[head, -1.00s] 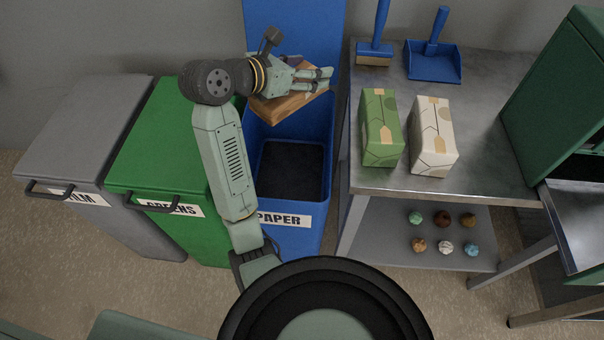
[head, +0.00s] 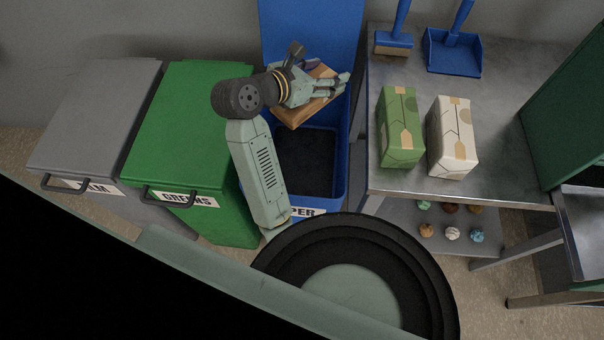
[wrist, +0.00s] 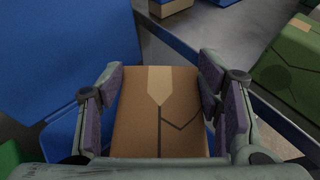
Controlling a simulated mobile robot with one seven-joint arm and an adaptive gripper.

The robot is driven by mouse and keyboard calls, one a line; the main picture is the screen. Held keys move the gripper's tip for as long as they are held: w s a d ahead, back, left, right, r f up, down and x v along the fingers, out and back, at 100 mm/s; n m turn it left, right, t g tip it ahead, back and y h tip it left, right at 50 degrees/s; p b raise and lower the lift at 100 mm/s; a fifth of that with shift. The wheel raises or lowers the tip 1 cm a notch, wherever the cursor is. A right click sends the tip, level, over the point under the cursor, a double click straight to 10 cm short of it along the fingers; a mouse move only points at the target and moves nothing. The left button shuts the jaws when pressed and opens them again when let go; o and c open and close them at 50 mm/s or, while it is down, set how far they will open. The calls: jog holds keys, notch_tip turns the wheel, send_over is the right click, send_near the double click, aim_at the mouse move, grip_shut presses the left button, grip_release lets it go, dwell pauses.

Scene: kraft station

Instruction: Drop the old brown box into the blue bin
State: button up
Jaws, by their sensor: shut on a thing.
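The brown box (head: 308,96) is held by my gripper (head: 325,86), above the open blue bin. In the wrist view the brown box (wrist: 160,118) sits between the two purple-padded fingers of my gripper (wrist: 156,105), which are shut on it. The blue bin (head: 346,180) has its lid (head: 312,30) standing up at the back. Its dark opening shows below and in front of the box. A label ending in "PER" is on its front, partly hidden by my arm.
A green bin (head: 190,120) and a grey bin (head: 98,115), both closed, stand left. On the right a metal table (head: 500,95) holds a green carton (head: 400,128), a cream carton (head: 452,138), a blue brush (head: 394,38) and a blue dustpan (head: 453,50). Small balls lie on the lower shelf.

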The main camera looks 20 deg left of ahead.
notch_tip(320, 180, down, 5)
jog(key=b, duration=0.3)
jog(key=shift+r, duration=0.1)
jog(key=o, duration=1.4)
jog(key=v, duration=1.2)
